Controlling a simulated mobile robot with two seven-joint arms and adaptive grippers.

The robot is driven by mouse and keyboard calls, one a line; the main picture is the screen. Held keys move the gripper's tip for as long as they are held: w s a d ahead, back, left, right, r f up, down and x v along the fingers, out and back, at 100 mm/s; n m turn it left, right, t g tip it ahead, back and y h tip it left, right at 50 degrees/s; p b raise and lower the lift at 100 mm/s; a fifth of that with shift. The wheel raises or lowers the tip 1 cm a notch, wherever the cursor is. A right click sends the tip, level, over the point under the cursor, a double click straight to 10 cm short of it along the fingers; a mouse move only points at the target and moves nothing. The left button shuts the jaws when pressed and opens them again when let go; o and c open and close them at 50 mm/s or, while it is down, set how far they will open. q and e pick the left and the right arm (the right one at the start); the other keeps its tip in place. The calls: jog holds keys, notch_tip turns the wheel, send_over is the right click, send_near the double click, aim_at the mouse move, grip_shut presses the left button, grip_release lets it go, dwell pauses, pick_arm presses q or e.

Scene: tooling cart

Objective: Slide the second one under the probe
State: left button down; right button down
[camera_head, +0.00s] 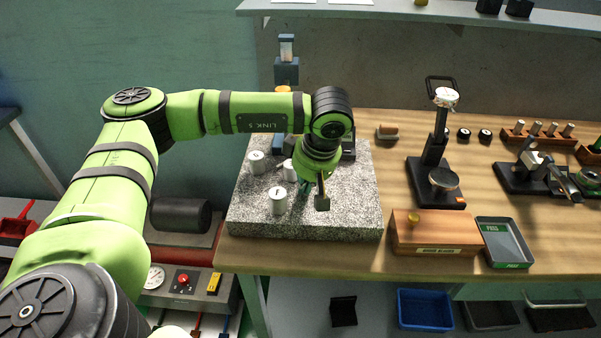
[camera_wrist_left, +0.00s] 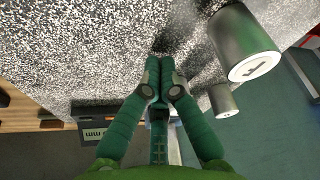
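A grey metal cylinder marked 1 (camera_head: 278,200) stands near the front left of the speckled granite plate (camera_head: 335,227). A second cylinder (camera_head: 256,161) stands behind it, and another pale piece (camera_head: 289,172) shows partly between them and my arm. My left gripper (camera_head: 313,190) points down over the plate, right of the marked cylinder. In the left wrist view its fingertips (camera_wrist_left: 165,77) are together with nothing seen between them. There the marked cylinder (camera_wrist_left: 246,45) and a smaller-looking one (camera_wrist_left: 222,101) stand apart from the fingers. A blue gauge column (camera_head: 286,68) rises behind my arm; its probe is hidden.
Right of the plate are a black stand (camera_head: 434,160) with a round platform, a wooden box (camera_head: 435,235) and a grey tray (camera_head: 504,243). A small wooden-handled item (camera_head: 387,131) lies behind. The plate's front right is clear.

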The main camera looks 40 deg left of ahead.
aim_at(294, 176)
pick_arm(q)
jog(key=shift+w+a, duration=0.2)
jog(key=shift+a, duration=0.4)
jog(key=shift+w+a, duration=0.1)
jog(key=shift+a, duration=0.2)
jog(key=shift+w+a, duration=0.1)
jog(key=shift+a, duration=0.1)
jog(key=shift+w+a+f+b, duration=0.1)
jog(key=shift+w+a+b, duration=0.1)
jog(key=shift+a, duration=0.3)
jog(key=shift+w+a+f+b, duration=0.1)
jog(key=shift+w+a, duration=0.1)
jog(key=shift+a, duration=0.25)
jog(key=shift+w+a+r, duration=0.1)
jog(key=shift+a+r, duration=0.05)
jog(key=shift+a, duration=0.2)
pick_arm(e)
jog(key=shift+s, duration=0.25)
jog(key=shift+w, duration=0.1)
